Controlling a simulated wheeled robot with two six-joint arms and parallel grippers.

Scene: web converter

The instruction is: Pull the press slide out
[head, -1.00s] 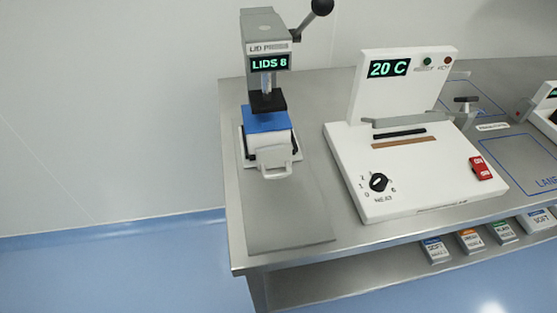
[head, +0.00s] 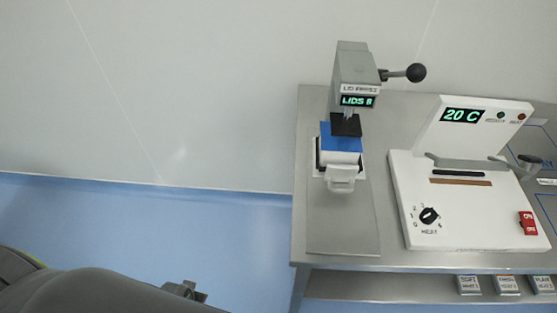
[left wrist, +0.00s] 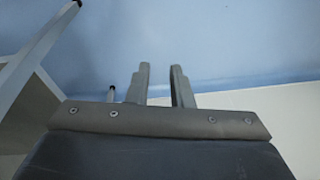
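The lid press (head: 357,70), with a "LIDS 8" display, stands at the left end of the steel table. Its white slide (head: 340,158) sits under the black press head (head: 346,125), with a blue block (head: 341,137) on top. The slide's white handle (head: 341,182) points towards the table's front. My left gripper (head: 185,291) is low in the head view, left of the table and well apart from the slide. In the left wrist view, its two fingers (left wrist: 160,82) stand apart with nothing between them. My right gripper is not in view.
The press's dark-knobbed lever (head: 416,72) sticks out to the right. A white heat sealer (head: 470,205) reading 20 C stands right of the press. The steel strip (head: 343,230) in front of the slide is bare. Open floor (head: 235,225) lies left of the table.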

